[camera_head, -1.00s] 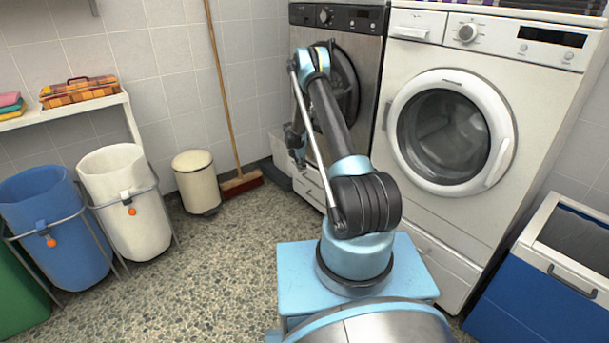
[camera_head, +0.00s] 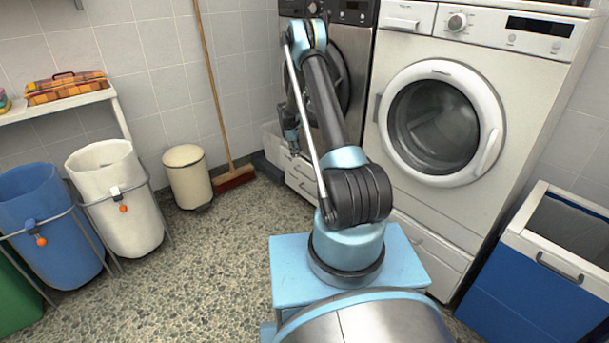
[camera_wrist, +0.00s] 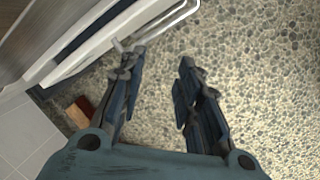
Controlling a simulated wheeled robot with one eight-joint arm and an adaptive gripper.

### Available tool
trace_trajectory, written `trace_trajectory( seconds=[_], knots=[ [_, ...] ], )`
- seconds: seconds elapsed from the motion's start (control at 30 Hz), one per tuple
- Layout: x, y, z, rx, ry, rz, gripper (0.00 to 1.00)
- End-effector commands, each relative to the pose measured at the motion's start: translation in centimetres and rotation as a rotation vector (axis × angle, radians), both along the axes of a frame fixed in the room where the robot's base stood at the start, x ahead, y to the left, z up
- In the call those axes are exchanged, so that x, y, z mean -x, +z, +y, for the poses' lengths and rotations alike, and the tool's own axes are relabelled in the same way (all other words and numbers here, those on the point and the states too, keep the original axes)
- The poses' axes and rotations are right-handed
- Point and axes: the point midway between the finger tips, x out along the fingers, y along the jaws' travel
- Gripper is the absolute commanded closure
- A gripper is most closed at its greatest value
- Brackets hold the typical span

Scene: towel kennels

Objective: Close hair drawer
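A light drawer (camera_head: 299,165) is in the base under the dark-fronted machine (camera_head: 352,62), partly behind my arm. A pale drawer-like front edge (camera_wrist: 95,52) with a white bar handle (camera_wrist: 168,27) shows at the upper left of the wrist view. I cannot tell for certain which drawer is the hair drawer, or how far it stands out. My gripper (camera_wrist: 160,82) is open, with nothing between its fingers and the floor below. Its left finger is close to the handle in the picture; contact is unclear. In the head view my gripper (camera_head: 291,136) is small, beside the machine's lower front.
A white washer (camera_head: 405,215) stands right of the dark-fronted machine. A broom (camera_head: 235,178) leans on the wall, also in the wrist view (camera_wrist: 78,112), near a cream bin (camera_head: 188,178). Blue and white hampers stand left; a blue crate (camera_head: 525,293) stands right. The middle floor is clear.

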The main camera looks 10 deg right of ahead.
Motion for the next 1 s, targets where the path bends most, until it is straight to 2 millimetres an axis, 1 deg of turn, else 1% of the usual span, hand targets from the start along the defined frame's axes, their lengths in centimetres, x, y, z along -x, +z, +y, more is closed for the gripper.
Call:
trace_trajectory(
  seconds=[0.1, 0.2, 0.3, 0.43, 0.53, 0.67, 0.77, 1.0],
  knots=[
    [0.3, 0.6, -0.9, -0.03, -0.216, -0.036, 0.69],
    [0.6, 1.1, -1.4, -0.054, -0.395, -0.064, 0.69],
    [0.8, 1.5, -1.8, -0.075, -0.548, -0.087, 0.69],
    [1.0, 1.8, -2.1, -0.094, -0.689, -0.109, 0.69],
    [1.1, 1.9, -2.2, -0.101, -0.744, -0.118, 0.69],
    [1.1, 1.6, -2.4, -0.104, -0.767, -0.121, 0.69],
    [1.0, 0.8, -2.5, -0.103, -0.766, -0.121, 0.69],
    [0.6, -2.7, -3.1, -0.102, -0.765, -0.121, 0.69]
  ],
)
